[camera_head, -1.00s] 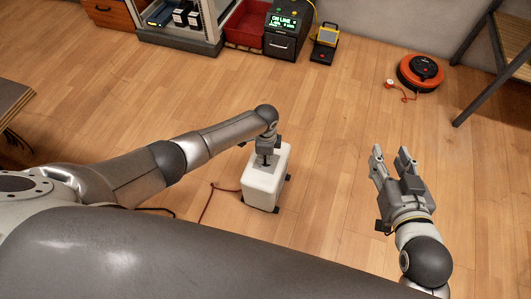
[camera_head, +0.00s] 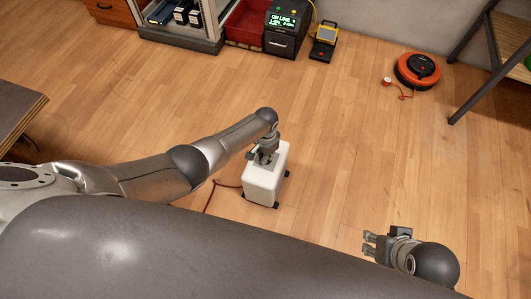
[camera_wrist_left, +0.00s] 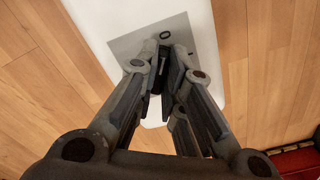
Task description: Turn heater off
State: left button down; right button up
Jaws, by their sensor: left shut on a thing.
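My left gripper (camera_head: 264,157) points down onto the top of the heater. In the left wrist view its fingers (camera_wrist_left: 160,82) close around a small dark knob (camera_wrist_left: 170,72) on the panel, mostly hidden between the fingertips. The knob's setting cannot be read. My right gripper (camera_head: 369,243) is low at the right, apart from everything, its fingers spread and empty.
A red cord (camera_head: 210,195) runs from the heater's left side. An orange cable reel (camera_head: 417,71) lies at the back right near a bench (camera_head: 482,75). The middle floor is clear.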

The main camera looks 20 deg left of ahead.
pick_arm(q)
jog(key=shift+s+n, duration=0.1)
jog(key=shift+n, duration=0.5)
jog(key=c, duration=1.5)
grip_release()
jog(key=shift+c, duration=0.2)
notch_tip(320, 180, up, 12)
